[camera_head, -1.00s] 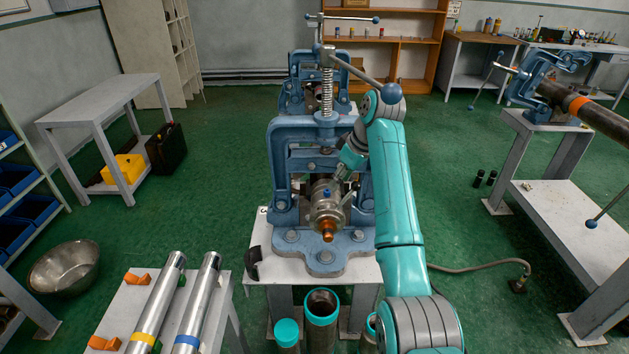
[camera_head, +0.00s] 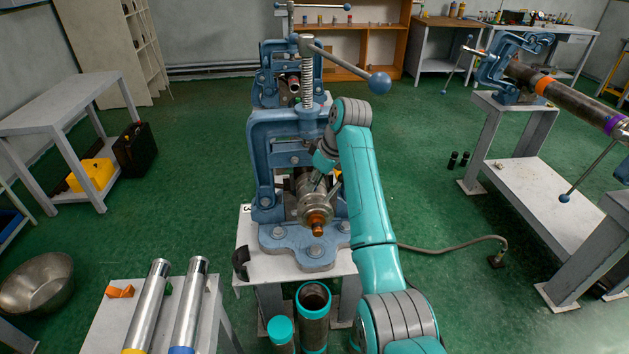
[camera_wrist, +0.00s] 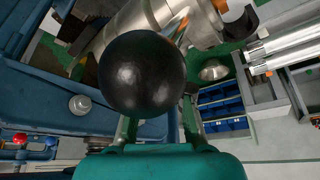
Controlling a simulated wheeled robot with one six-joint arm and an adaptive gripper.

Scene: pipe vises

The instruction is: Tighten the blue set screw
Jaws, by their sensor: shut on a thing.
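The pipe vise (camera_head: 262,150) stands on a light stand, with a metal cylindrical fitting (camera_head: 312,207) and its copper-coloured nose (camera_head: 317,225) in front. My gripper (camera_head: 314,178) is low inside the vise frame, over the top of the fitting. In the wrist view my gripper's fingers (camera_wrist: 158,125) close on a large black ball knob (camera_wrist: 142,72), which covers the fingertips. The fitting (camera_wrist: 135,25) lies just beyond the knob. I cannot make out the blue set screw now; my gripper and the knob may hide it.
The vise's long lever with a blue ball (camera_head: 379,83) sticks out above my arm. Two silver pipes (camera_head: 150,300) lie on a bench at front left. Short dark pipes (camera_head: 313,300) stand below the vise. Another vise (camera_head: 510,70) holds a long pipe at right.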

